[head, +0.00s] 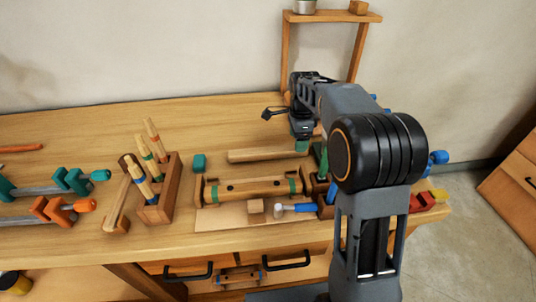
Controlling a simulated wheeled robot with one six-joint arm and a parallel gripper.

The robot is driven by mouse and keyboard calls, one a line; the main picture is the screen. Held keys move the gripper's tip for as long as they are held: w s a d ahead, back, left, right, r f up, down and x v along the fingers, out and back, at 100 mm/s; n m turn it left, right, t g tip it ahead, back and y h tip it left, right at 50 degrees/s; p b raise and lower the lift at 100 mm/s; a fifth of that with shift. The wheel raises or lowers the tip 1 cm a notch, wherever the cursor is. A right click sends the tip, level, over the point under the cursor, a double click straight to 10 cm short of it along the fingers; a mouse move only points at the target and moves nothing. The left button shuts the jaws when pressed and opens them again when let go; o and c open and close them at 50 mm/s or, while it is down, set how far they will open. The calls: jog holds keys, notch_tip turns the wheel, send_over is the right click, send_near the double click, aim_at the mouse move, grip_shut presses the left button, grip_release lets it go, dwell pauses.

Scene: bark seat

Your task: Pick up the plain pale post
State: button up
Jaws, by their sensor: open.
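A plain pale post (262,156) lies on its side on the bench, behind a wooden beam with green bands (255,188). It runs left to right, and its right end is near my gripper. My gripper (301,139) is open and points down above or just behind the post's right end. A small green piece (301,147) shows right at the fingertips; I cannot tell whether they touch it. My arm hides the area to the right of the gripper.
A wooden rack (165,190) with several banded sticks stands to the left. Clamps with teal and orange jaws (65,182) lie at far left. A wooden stand (284,55) rises behind. The back-left bench is clear.

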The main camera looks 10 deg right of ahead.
jog(key=shift+s+a+f, duration=0.1)
jog(key=shift+f, duration=2.05)
jog(key=shift+c, duration=0.4)
jog(key=c, duration=1)
